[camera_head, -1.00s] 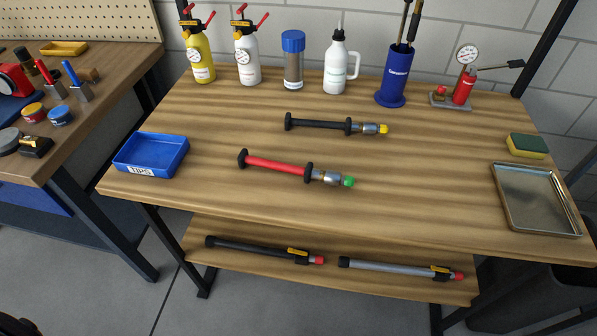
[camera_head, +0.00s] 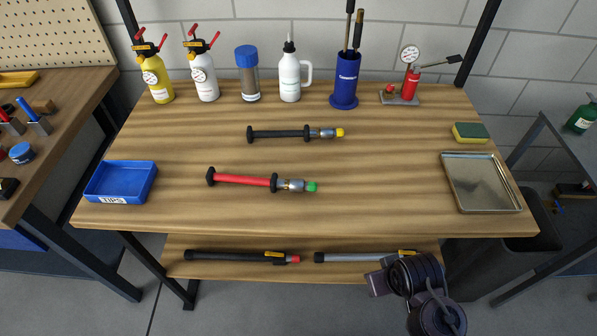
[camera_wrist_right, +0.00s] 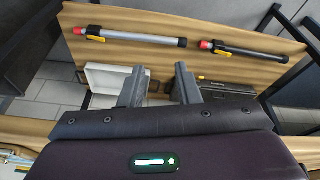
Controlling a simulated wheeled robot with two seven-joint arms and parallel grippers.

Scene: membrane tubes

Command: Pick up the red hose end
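A red hose (camera_head: 240,180) with black flanges and a metal fitting with a green end (camera_head: 311,187) lies on the table top. On the lower shelf lies a black tube (camera_head: 225,256) with a red end (camera_head: 295,259). A grey tube (camera_head: 350,257) lies to its right, its right end hidden behind my right arm. The right wrist view shows the grey tube's red end (camera_wrist_right: 67,30) and the black tube's red end (camera_wrist_right: 205,45). My right gripper (camera_wrist_right: 160,72) is open and empty, apart from both tubes. My left gripper is not in view.
A yellow-ended black hose (camera_head: 285,133) lies behind the red one. A blue bin (camera_head: 97,195) stands left and a metal tray (camera_head: 480,184) right. Bottles and a blue holder (camera_head: 345,85) line the back. The right wrist view shows a white box (camera_wrist_right: 105,76) near the shelf.

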